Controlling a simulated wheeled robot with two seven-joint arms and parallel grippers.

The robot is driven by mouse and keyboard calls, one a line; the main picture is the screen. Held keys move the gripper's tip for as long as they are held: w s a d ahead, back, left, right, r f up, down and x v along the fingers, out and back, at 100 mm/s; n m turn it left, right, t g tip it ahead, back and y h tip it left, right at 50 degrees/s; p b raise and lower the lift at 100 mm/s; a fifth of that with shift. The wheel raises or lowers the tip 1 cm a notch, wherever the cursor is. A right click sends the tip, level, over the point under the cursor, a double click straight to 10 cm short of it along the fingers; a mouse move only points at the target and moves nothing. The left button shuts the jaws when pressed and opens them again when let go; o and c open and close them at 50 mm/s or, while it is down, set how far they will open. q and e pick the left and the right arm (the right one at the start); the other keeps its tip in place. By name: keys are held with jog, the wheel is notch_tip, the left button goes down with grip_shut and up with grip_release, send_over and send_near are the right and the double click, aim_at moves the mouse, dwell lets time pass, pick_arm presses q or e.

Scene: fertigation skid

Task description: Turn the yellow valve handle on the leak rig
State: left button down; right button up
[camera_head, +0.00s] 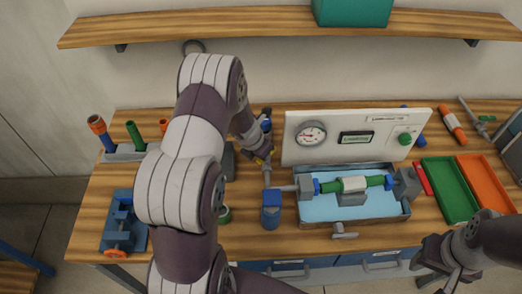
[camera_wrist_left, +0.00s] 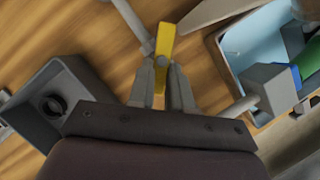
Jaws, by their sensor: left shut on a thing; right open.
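The yellow valve handle (camera_wrist_left: 164,42) stands between the fingertips of my left gripper (camera_wrist_left: 161,72) in the left wrist view, and the gripper is shut on it. My right gripper (camera_head: 436,276) is open and empty at the lower right, clear of the rig.
Pipes in a rack (camera_head: 125,154) and a blue vise (camera_head: 118,225) are at the left. Green (camera_head: 449,190) and orange (camera_head: 490,186) trays lie at the right. A shelf (camera_head: 220,28) spans the wall above. A grey box (camera_wrist_left: 55,100) is close to my left gripper.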

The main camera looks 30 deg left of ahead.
pick_arm(q)
jog(key=n+y, duration=0.1)
jog(key=n, duration=0.3)
jog(key=shift+w+d+r+n+y+p, duration=0.2)
jog(key=shift+d+n+y+p, duration=0.1)
jog(key=shift+d+y+p, duration=0.1)
jog(key=n, duration=0.2)
jog(key=n+y+p, duration=0.1)
jog(key=n, duration=0.1)
jog(key=shift+w+d, duration=0.1)
jog(key=shift+d, duration=0.2)
jog(key=shift+n+y, duration=0.3)
jog(key=c, duration=1)
grip_release()
jog(key=shift+c, duration=0.2)
jog(key=shift+f, duration=0.1)
jog(key=p+v, duration=0.3)
jog(key=v, duration=0.9)
jog(key=shift+r+p, duration=0.35)
jog(key=shift+r, duration=0.05)
jog(key=shift+w+d, duration=0.1)
